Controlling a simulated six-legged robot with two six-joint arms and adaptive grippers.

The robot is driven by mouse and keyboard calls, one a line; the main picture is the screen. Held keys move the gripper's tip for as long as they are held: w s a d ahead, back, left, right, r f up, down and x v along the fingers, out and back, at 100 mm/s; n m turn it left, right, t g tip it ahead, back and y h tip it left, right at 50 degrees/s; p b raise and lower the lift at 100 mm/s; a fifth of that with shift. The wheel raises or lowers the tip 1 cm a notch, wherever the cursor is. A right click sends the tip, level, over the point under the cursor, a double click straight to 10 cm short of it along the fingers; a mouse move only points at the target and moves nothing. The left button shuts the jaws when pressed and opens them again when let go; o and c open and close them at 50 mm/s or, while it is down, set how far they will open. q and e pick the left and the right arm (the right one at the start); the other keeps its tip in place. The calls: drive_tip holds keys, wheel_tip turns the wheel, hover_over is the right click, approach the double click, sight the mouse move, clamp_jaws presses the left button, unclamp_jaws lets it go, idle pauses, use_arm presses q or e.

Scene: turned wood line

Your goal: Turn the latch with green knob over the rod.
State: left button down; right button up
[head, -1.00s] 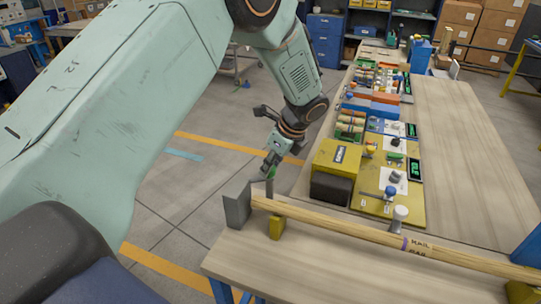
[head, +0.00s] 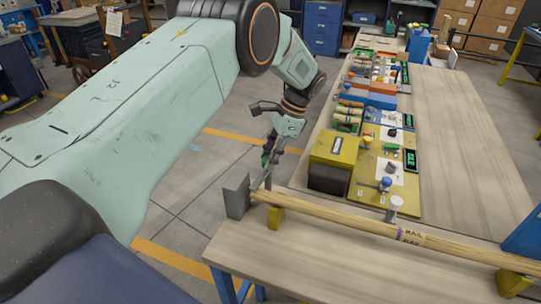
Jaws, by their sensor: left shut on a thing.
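The rod is a long pale wooden rail (head: 340,223) marked "RAIL". It lies across the near part of the bench on yellow supports (head: 274,218). A grey block (head: 237,196) stands at its left end. A thin grey latch bar (head: 259,181) shows beside the block, near the rod's left end. My left gripper (head: 268,157) is above that end, shut on the green knob (head: 265,162), which its fingers partly hide. I cannot tell exactly how far the bar lies over the rod. My right gripper is not in view.
A yellow box (head: 333,148) and a yellow board (head: 402,195) with knobs stand behind the rod. A white-capped post (head: 394,207) is close to the rod. A blue block (head: 524,233) is at the right edge. The bench's right side is clear.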

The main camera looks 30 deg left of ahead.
use_arm(q)
drive_tip(key=shift+n+h, duration=0.3)
drive_tip(key=shift+n, duration=0.3)
drive_tip(key=shift+a+n, duration=0.1)
drive_tip(key=shift+n, duration=0.2)
drive_tip(key=c, duration=0.9)
unclamp_jaws()
drive_tip(key=shift+c, duration=0.2)
drive_tip(key=v, duration=1.2)
drive_tip(key=shift+w, duration=0.15)
drive_tip(key=shift+f, duration=0.1)
